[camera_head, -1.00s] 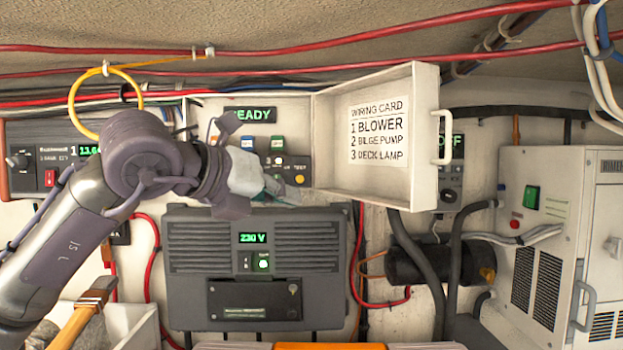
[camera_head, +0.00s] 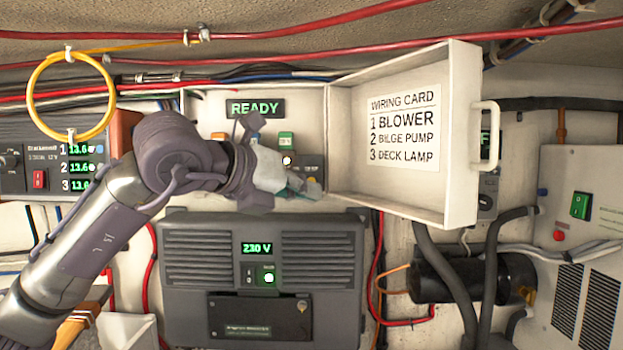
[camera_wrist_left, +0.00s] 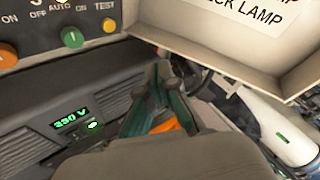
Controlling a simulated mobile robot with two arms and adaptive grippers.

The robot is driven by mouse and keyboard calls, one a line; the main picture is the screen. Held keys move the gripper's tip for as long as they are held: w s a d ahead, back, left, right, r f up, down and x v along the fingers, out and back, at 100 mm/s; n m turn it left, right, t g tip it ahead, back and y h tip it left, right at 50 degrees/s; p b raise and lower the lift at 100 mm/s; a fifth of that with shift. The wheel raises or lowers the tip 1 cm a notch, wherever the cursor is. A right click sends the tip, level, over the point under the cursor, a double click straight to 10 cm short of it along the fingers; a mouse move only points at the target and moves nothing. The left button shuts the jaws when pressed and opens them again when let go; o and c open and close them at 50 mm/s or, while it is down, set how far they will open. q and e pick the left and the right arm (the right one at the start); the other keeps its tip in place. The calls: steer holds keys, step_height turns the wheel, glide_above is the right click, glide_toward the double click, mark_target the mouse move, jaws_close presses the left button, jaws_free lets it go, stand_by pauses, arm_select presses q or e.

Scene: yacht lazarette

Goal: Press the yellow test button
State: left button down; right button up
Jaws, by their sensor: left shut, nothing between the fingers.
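The yellow test button (camera_wrist_left: 108,25) sits under a TEST label at the right end of a dark switch panel (camera_wrist_left: 50,50), top left in the left wrist view. In the head view the button (camera_head: 312,181) is small and partly covered, just above my left fingertips. My left gripper (camera_head: 306,190) comes in from the left and hides much of the panel's lower part. In the left wrist view its teal fingers (camera_wrist_left: 160,85) are shut and empty, below and right of the button. They look apart from it, but exact depth is unclear. My right gripper is out of view.
An open white cover (camera_head: 460,140) with a wiring card (camera_head: 403,128) stands out right of the panel. A grey 230 V unit (camera_head: 200,285) lies below. A green knob (camera_wrist_left: 73,37) is beside the button. A yellow cable loop (camera_head: 30,95) hangs left.

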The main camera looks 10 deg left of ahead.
arm_select(q)
steer(key=w+a+p, duration=0.1)
steer(key=w+p, duration=0.3)
steer(key=w, duration=0.3)
steer(key=shift+w+a, duration=0.15)
steer(key=shift+a, duration=0.1)
stand_by(0.7)
stand_by(0.5)
steer(key=shift+w+a, duration=0.1)
steer(key=shift+w, duration=0.3)
